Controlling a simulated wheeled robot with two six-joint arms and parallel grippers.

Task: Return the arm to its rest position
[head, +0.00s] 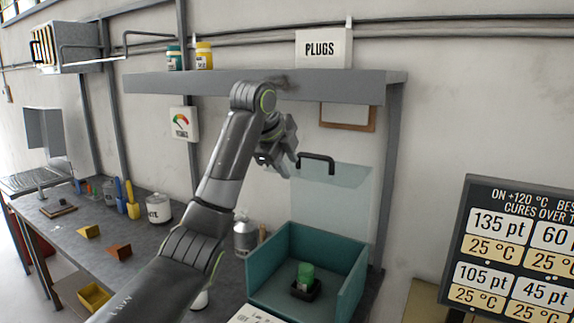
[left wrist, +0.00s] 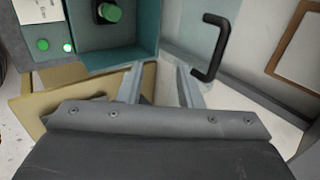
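My left arm rises from the bottom of the head view, and its left gripper (head: 282,158) is raised in front of the wall, just under the grey shelf. In the left wrist view the two fingers of the left gripper (left wrist: 160,80) stand apart with nothing between them. The gripper is to the left of the black handle (head: 316,160) on the clear panel (head: 335,205), and appears clear of it. My right gripper is in neither view.
Below the gripper is an open-topped teal box (head: 355,282) with a green cylinder (head: 305,272) in a black holder. The grey shelf (head: 350,88) is close above my arm. The bench (head: 70,235) holds several small items.

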